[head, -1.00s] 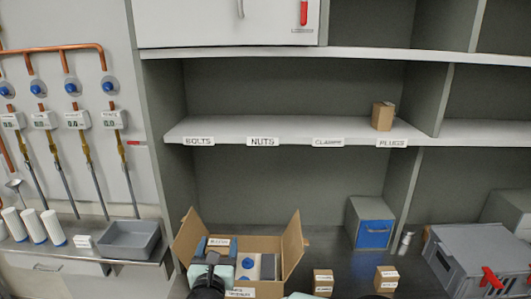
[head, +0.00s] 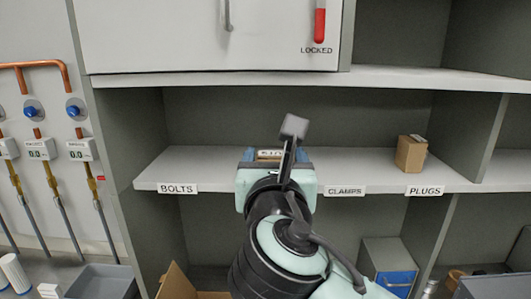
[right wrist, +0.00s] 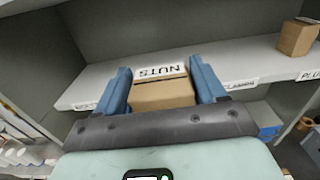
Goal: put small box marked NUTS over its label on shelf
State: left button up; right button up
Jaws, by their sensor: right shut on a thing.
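My right gripper (head: 277,157) is in front of the middle shelf, between the BOLTS label (head: 177,188) and the CLAMPS label (head: 344,190). In the right wrist view its blue fingers (right wrist: 161,80) are shut on the small brown box (right wrist: 162,96), one on each side. The box's white NUTS marking shows upside down there. In the head view only a bit of the box (head: 270,154) shows above the gripper. The shelf's NUTS label is hidden behind my gripper and arm. Whether the box touches the shelf (head: 365,170) I cannot tell. My left gripper is out of view.
Another brown box (head: 411,154) stands on the shelf above the PLUGS label (head: 425,191). The shelf is clear between it and my gripper. A closed cabinet (head: 200,35) hangs above. Below are an open carton (head: 176,283) and a blue-fronted bin (head: 395,279).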

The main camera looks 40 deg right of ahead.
jog(key=f+x, duration=0.1)
jog(key=x, duration=0.4)
jog(key=f+p+x, duration=0.1)
jog(key=x, duration=0.5)
jog(key=f+p+x, duration=0.1)
jog(key=x, duration=0.5)
jog(key=shift+w+d+f, duration=0.1)
jog(key=shift+w+f, duration=0.05)
jog(key=shift+f, duration=0.2)
jog(key=shift+s, duration=0.25)
jog(key=shift+w, duration=0.2)
jog(key=shift+w+f, duration=0.1)
jog(key=shift+w, duration=0.05)
jog(key=o, duration=1.3)
jog(key=shift+s, duration=0.25)
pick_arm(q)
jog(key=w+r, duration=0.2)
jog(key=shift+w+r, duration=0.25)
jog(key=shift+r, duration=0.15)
pick_arm(e)
jog(key=shift+w, duration=0.1)
